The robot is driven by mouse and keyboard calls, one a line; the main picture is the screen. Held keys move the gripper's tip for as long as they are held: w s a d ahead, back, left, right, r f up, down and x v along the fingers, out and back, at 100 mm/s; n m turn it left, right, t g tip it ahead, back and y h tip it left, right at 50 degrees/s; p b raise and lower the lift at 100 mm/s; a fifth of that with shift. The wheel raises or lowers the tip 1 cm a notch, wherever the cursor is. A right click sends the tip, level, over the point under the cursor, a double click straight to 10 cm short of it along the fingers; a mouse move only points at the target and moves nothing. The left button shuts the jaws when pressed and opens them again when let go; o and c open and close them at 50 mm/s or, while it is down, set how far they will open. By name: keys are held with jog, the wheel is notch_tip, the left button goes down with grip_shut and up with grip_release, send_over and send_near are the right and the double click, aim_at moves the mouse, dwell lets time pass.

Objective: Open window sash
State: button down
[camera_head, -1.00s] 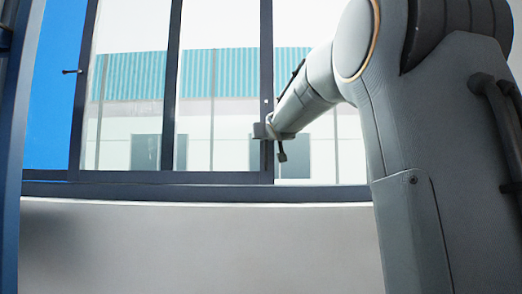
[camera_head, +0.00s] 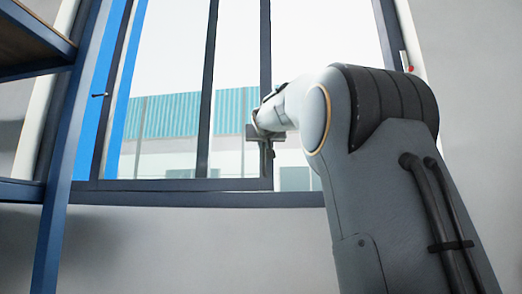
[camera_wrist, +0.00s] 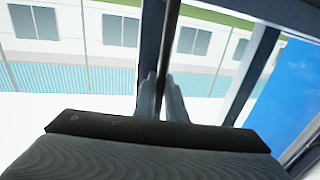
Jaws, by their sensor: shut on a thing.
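The dark-framed window sash (camera_head: 231,185) stands in a wide dark window. Its right upright (camera_head: 266,60) is near the middle of the head view. My gripper (camera_head: 266,140) is at this upright, partly hidden by my own wrist. In the wrist view both fingers of my gripper (camera_wrist: 161,95) are closed around a narrow dark upright bar (camera_wrist: 169,45). I cannot tell whether this bar is the sash's upright or a handle on it. A small dark handle (camera_head: 100,94) shows on the left upright of the window.
A blue shelf rack (camera_head: 57,170) stands close on the left. The window's right frame upright (camera_head: 388,35) is behind my arm. A plain grey wall (camera_head: 190,255) is below the sill. Outside are pale buildings and a turquoise fence.

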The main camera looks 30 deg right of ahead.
jog(key=shift+w+a+r, duration=0.1)
jog(key=shift+a+r, duration=0.05)
jog(key=shift+a, duration=0.05)
dwell(0.3)
jog(key=c, duration=1.8)
grip_release()
jog(key=shift+a, duration=0.1)
jog(key=b+v, duration=0.2)
jog(key=v, duration=0.5)
jog(key=shift+s+a+b, duration=0.15)
jog(key=shift+s+b, duration=0.15)
